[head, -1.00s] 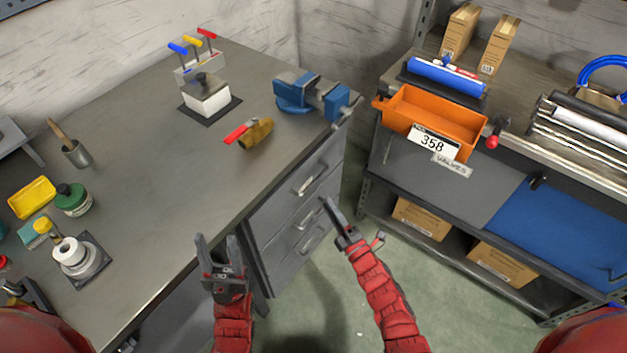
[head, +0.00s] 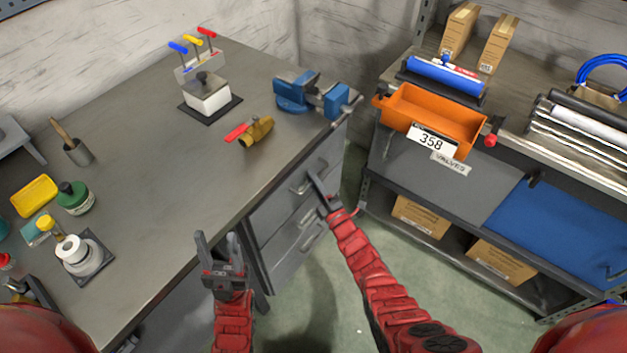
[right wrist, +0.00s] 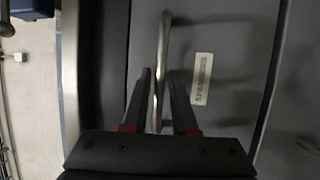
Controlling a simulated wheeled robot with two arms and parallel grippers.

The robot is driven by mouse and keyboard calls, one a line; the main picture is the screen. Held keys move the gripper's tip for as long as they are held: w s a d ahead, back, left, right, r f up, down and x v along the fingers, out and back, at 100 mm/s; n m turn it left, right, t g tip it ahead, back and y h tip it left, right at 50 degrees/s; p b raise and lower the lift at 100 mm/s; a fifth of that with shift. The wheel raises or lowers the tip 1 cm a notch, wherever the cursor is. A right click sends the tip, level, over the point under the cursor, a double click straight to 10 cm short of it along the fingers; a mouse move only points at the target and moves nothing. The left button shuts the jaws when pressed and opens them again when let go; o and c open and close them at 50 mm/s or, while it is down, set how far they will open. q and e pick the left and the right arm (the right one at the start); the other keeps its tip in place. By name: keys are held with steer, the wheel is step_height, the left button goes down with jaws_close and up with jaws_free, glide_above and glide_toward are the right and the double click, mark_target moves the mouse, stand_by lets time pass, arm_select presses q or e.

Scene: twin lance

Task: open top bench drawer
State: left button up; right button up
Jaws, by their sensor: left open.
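The bench's top drawer (head: 322,166) is shut, with a metal bar handle (head: 297,187) on its grey front. My right gripper (head: 314,177) is at this handle, partly covering it in the head view. In the right wrist view, the handle (right wrist: 164,60) runs between the two fingers of my right gripper (right wrist: 160,75). The fingers stand apart with narrow gaps beside the bar, so the gripper looks open around it. My left gripper (head: 217,240) is open and empty, in front of the bench edge.
More drawers with handles (head: 308,217) lie below. The workbench (head: 165,185) carries a blue vise (head: 300,92), a brass valve (head: 258,131) and jars. A shelf unit with an orange bin (head: 410,105) stands to the right. Green floor shows between them.

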jaws_close()
stand_by(1.2)
